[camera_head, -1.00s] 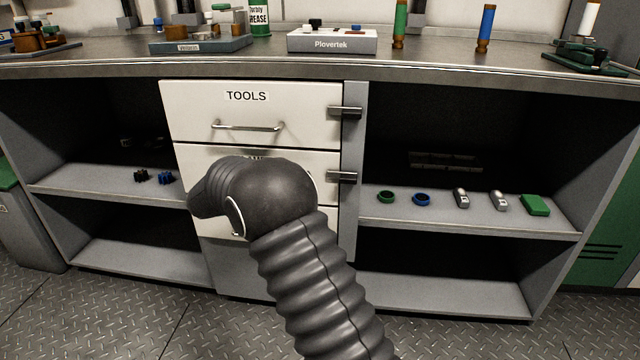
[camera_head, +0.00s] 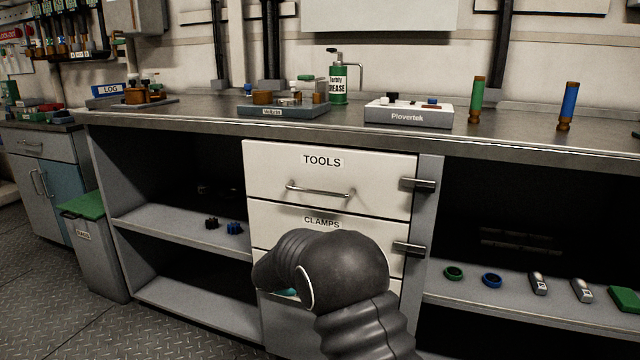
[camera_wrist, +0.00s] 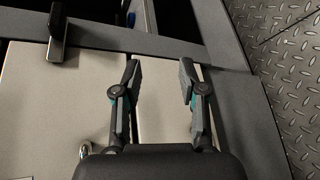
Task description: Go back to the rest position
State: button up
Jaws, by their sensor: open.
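My gripper (camera_wrist: 158,85) shows in the wrist view with its two fingers apart and nothing between them. Behind the fingers are the pale drawer fronts and grey frame of the bench. In the head view my dark arm covers part of the drawers below the one marked CLAMPS (camera_head: 322,222), and the fingers are mostly hidden behind it. The drawer marked TOOLS (camera_head: 322,172) is shut above it.
The workbench top (camera_head: 340,121) carries a Plovertek box (camera_head: 408,114), a grease pump bottle (camera_head: 339,84) and a green cylinder (camera_head: 477,98). The right shelf (camera_head: 520,300) holds rings and small parts. A bin (camera_head: 92,245) stands at left. Open floor (camera_head: 50,305) lies front left.

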jog(key=s+d+r+g+y+p, duration=0.1)
jog(key=s+r+y, duration=0.1)
jog(key=s+y, duration=1.1)
jog(key=s+d+r+m+t+p, duration=0.1)
jog(key=s+d+r+m+t, duration=0.1)
jog(key=s+r, duration=0.4)
jog(key=s+d+r+m+t+y+p, duration=0.1)
jog(key=s+r, duration=0.6)
jog(key=s, duration=0.7)
jog(key=shift+d+m+t+p, duration=0.75)
jog(key=shift+m+t, duration=0.35)
jog(key=shift+t, duration=0.3)
